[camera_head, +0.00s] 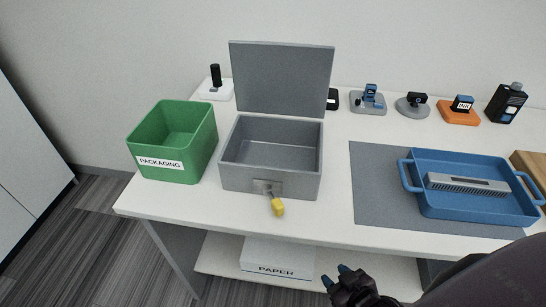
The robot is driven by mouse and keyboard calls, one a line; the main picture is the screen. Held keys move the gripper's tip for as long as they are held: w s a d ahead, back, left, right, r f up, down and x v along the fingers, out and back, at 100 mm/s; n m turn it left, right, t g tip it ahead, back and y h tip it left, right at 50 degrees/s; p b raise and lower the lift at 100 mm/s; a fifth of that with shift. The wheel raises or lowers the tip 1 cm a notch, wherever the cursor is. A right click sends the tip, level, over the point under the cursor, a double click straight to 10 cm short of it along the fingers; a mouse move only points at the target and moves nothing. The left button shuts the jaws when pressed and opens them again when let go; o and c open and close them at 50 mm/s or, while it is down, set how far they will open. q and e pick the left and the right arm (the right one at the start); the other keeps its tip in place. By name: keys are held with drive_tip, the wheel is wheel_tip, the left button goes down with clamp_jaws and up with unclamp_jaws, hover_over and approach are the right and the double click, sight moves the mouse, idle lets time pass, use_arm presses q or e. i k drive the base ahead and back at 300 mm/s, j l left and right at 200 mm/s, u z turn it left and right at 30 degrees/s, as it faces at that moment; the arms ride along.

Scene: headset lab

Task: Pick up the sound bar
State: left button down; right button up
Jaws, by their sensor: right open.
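The sound bar (467,185) looks like a long silver-grey bar with a slotted front. It lies in the blue tray (435,207), which has a handle at each end and sits on the grey mat (372,190) at the right of the table. My right gripper (340,278) is open and empty, low in the picture in front of the table's front edge. It is well to the left of the sound bar and apart from it. My left gripper is not in view.
An open grey box (240,179) with a raised lid and a yellow-tipped latch stands mid-table. A green packaging bin (200,165) is left of it. Several small devices, including a black bottle-like one (506,103), line the back. A paper box (278,258) sits on the lower shelf.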

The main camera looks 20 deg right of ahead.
sight(469, 185)
drive_tip(key=z, duration=2.1)
